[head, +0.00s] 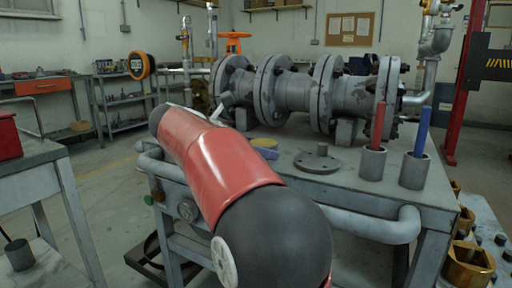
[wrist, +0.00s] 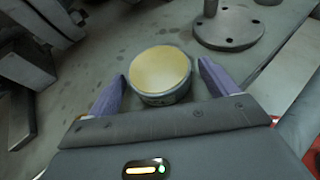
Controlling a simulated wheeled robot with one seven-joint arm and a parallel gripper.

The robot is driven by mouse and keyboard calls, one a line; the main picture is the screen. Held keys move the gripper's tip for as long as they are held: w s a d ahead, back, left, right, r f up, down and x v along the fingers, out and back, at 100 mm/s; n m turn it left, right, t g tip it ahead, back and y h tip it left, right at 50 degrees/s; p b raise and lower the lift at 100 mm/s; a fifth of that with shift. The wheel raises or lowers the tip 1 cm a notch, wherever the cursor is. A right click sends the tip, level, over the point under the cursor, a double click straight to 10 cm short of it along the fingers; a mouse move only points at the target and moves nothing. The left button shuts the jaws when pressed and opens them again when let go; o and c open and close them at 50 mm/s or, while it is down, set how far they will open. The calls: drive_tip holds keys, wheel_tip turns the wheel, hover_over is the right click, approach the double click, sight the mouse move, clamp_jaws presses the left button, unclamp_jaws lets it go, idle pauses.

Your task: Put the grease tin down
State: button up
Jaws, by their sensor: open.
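The grease tin (wrist: 160,72) is a short round grey tin with a pale yellow top. It stands upright on the grey bench top (wrist: 95,82). My gripper (wrist: 162,77) is open, with one purple-grey finger on each side of the tin's near part. Small gaps show between the fingers and the tin. In the head view the tin (head: 265,147) shows beside my red arm, below the flanged pipe, and my gripper is mostly hidden behind the arm.
A flat flange disc (head: 318,161) lies right of the tin. Two grey cups hold a red stick (head: 378,126) and a blue stick (head: 422,130) farther right. The flanged valve pipe (head: 292,91) stands behind. Some bare bench lies around the tin.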

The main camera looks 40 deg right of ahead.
drive_tip(key=shift+r, duration=0.25)
drive_tip(key=p+v, duration=0.1)
drive_tip(key=v, duration=1.1)
drive_tip(key=shift+p, duration=0.4)
